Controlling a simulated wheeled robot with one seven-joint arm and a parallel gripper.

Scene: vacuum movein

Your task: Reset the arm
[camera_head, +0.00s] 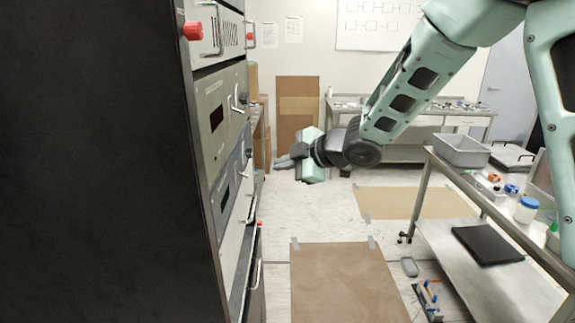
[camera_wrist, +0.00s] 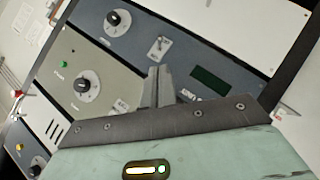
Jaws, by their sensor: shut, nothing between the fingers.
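My arm reaches in from the upper right in the head view. My gripper (camera_head: 284,161) points left toward the rack of instrument panels (camera_head: 222,118). In the wrist view the fingers of my gripper (camera_wrist: 158,76) are together with nothing between them. Behind them are the panel faces (camera_wrist: 120,60) with a dark knob (camera_wrist: 113,19), a lower knob (camera_wrist: 87,85), a toggle switch (camera_wrist: 159,45) and a dark green display (camera_wrist: 210,85). The panels look tilted in the wrist view. I cannot tell how far the fingertips are from the panel face.
The tall black cabinet side (camera_head: 95,160) fills the left. A red knob (camera_head: 193,31) sticks out at its edge. A metal cart (camera_head: 505,222) on the right carries a grey bin (camera_head: 461,150) and bottles. Brown mats (camera_head: 343,285) lie on the floor. A bench (camera_head: 400,151) stands behind.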

